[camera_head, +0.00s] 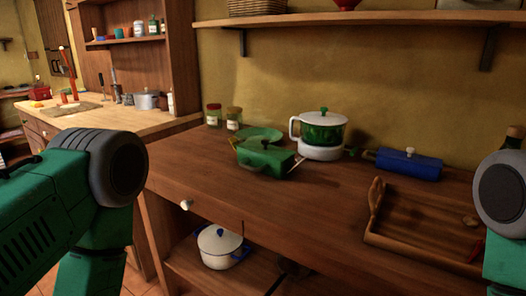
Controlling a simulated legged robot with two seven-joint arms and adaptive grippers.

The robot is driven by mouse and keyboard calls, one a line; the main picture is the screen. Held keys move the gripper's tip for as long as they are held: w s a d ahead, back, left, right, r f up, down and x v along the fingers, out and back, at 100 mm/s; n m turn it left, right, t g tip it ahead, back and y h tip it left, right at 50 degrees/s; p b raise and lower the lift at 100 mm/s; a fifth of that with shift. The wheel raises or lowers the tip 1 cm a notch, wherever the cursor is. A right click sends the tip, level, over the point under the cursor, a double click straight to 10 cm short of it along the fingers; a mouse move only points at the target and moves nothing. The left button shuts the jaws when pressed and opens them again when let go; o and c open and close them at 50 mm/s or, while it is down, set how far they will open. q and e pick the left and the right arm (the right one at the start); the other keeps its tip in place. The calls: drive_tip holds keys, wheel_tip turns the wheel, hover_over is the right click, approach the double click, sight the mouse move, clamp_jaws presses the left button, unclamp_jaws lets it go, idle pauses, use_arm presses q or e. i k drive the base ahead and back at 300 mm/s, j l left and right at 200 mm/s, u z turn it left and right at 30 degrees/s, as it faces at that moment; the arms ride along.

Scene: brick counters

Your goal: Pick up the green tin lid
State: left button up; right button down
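A green rectangular tin (267,163) stands on the wooden counter, left of the middle of the view. Its green lid (268,153) appears to sit on top, with a small knob. A green round dish or lid (259,134) lies just behind it, partly hidden by the tin. I cannot tell for sure which of the two is the named lid. My arms show at the left and right edges, both in front of the counter. Neither gripper is in view, and nothing touches the green tin.
A white and green pot (321,137) stands right behind the tin. Two jars (233,119) stand at the wall. The counter's front left (225,180) is clear. A white pot (219,246) sits on the shelf below.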

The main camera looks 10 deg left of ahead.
sight(264, 147)
drive_tip(key=i+j, duration=0.2)
drive_tip(key=j, duration=0.15)
drive_tip(key=i+j, duration=0.2)
drive_tip(key=i+j+z, duration=0.15)
drive_tip(key=j+z, duration=0.2)
drive_tip(key=i+j+z, duration=0.1)
drive_tip(key=j+z, duration=0.45)
drive_tip(key=z, duration=0.15)
drive_tip(key=i, duration=0.05)
